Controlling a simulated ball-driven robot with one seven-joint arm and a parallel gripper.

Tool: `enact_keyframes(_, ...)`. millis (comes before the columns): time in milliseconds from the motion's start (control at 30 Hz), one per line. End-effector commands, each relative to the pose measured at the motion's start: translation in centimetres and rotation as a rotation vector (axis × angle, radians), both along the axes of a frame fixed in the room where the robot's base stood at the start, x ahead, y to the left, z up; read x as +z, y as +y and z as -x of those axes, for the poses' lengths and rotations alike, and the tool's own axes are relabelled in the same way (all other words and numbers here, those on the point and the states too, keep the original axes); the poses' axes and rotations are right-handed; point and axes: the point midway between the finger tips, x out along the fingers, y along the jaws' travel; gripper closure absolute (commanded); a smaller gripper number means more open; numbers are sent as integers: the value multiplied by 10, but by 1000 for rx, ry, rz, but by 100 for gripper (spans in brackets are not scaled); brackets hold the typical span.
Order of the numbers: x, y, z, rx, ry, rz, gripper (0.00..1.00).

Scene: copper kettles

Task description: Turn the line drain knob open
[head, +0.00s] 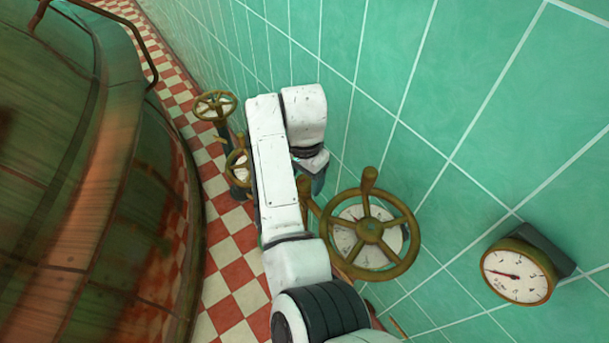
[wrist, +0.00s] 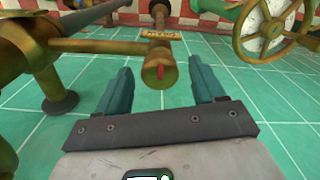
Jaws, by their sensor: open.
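In the wrist view, a short brass knob (wrist: 153,77) with a red mark on its face sits at the end of a pipe. A small brass plate (wrist: 161,34) is just above it; its lettering is too small to read. My gripper (wrist: 161,66) is open, with one teal finger on each side of the knob in the picture. I cannot tell whether either finger touches it. In the head view, my gripper (head: 318,165) is beside the green tiled wall, partly hidden by my white arm, and the knob is hidden.
A large brass handwheel (head: 370,229) and a round gauge (head: 517,277) are on the wall at right. Smaller handwheels (head: 215,106) stand farther off. A big copper kettle (head: 60,180) fills the left side. Brass pipes (wrist: 50,65) stand left of my fingers in the wrist view.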

Motion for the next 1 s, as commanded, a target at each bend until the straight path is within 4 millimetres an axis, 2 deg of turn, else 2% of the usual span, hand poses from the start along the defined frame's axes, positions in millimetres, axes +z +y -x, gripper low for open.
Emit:
enact_keyframes(133,0,0,0,0,0,0,31)
enact_keyframes(700,0,0,0,0,0,0,86)
enact_keyframes(1000,2,0,0,33,1,1,87)
